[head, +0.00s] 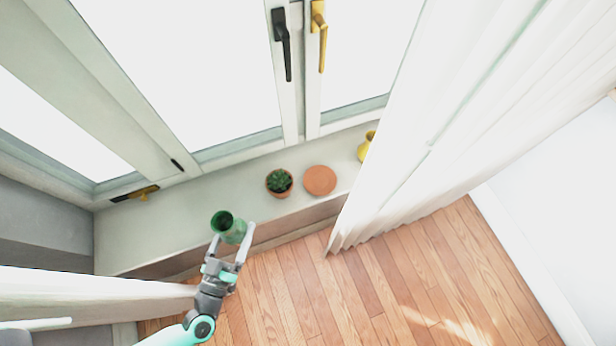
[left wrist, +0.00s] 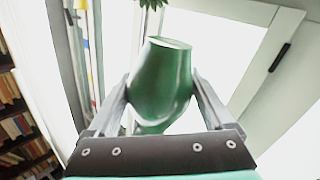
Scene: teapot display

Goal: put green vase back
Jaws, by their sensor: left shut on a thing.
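The green vase (head: 229,226) is held between the fingers of my left gripper (head: 231,248), over the front edge of the window sill in the head view. Its dark round opening faces up and to the left. In the left wrist view, the green vase (left wrist: 163,84) sits between the two fingers of the left gripper (left wrist: 162,92), which touch its sides. I cannot tell whether the vase touches the sill. My right gripper is in neither view.
The sill (head: 190,217) holds a potted succulent (head: 279,182), a round terracotta disc (head: 320,180) and a yellow object (head: 366,147) partly behind the white curtain (head: 440,110). The sill left of the succulent is bare. Window handles (head: 283,45) are above. Wooden floor (head: 400,270) lies in front.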

